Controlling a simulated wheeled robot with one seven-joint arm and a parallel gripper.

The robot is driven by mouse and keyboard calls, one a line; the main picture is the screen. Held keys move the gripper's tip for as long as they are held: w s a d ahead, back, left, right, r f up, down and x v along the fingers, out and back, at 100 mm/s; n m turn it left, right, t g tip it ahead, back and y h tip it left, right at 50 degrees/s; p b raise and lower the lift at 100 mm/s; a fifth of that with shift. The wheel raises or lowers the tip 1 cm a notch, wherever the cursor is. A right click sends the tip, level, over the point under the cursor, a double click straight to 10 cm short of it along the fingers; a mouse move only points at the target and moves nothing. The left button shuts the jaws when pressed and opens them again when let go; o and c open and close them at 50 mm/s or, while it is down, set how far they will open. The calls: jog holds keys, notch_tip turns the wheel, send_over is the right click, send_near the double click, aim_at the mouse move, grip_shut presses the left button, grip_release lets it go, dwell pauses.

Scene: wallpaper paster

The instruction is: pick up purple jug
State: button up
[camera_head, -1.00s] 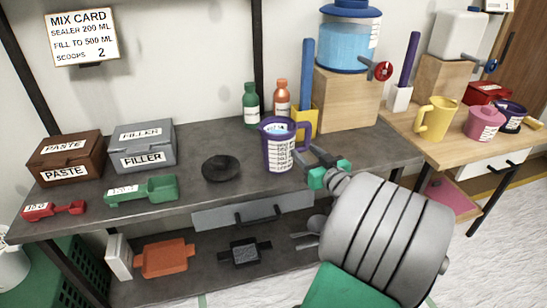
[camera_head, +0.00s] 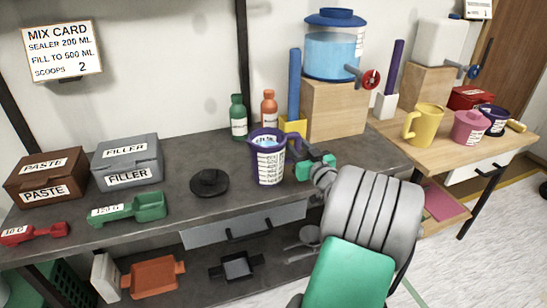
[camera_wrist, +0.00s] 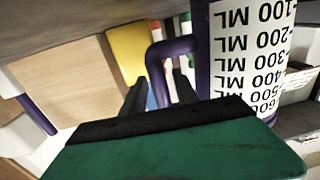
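The purple jug (camera_head: 268,163) stands upright on the grey workbench, with a white measuring label on its side and bluish liquid showing inside. Its handle points right, toward my gripper. My gripper (camera_head: 297,150) is at the handle side of the jug, level with it. In the wrist view the jug's labelled wall (camera_wrist: 245,50) fills the upper right. Its handle (camera_wrist: 156,72) shows between my two dark fingers (camera_wrist: 160,95), which stand apart with gaps beside the handle. The lower part of the handle is hidden behind the gripper body.
A yellow holder with a blue stick (camera_head: 294,85) and a wooden block (camera_head: 335,112) under a blue tank stand behind my gripper. Green (camera_head: 238,118) and orange (camera_head: 269,108) bottles stand behind the jug. A black disc (camera_head: 209,183) lies left of it.

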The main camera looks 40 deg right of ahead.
grip_shut()
dwell(0.9)
jog(key=shift+r, duration=0.15)
